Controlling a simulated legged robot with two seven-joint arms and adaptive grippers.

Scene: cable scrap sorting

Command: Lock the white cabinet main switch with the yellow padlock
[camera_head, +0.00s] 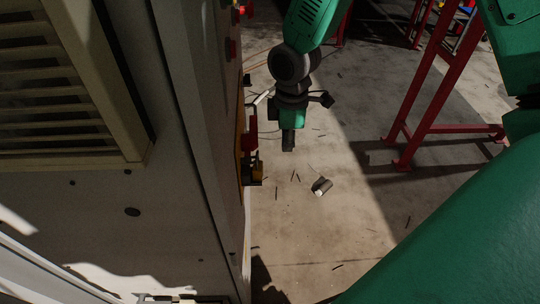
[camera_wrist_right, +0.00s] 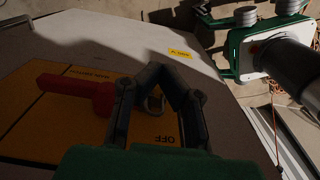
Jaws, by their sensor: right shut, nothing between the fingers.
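The white cabinet (camera_head: 185,130) fills the left of the head view. Its main switch has a red handle (camera_head: 249,132), which also shows in the right wrist view (camera_wrist_right: 75,88) lying across a yellow plate (camera_wrist_right: 60,125) marked OFF. My right gripper (camera_head: 288,147) is shut and empty, a little to the right of the switch. In the right wrist view its dark fingers (camera_wrist_right: 160,72) meet in front of the plate, with a metal ring (camera_wrist_right: 155,103) showing behind them. My left gripper is out of view.
A red metal stand (camera_head: 432,100) is at the upper right. A small grey cylinder (camera_head: 321,187) and scattered dark scraps lie on the concrete floor (camera_head: 320,230). The space right of my right gripper is free.

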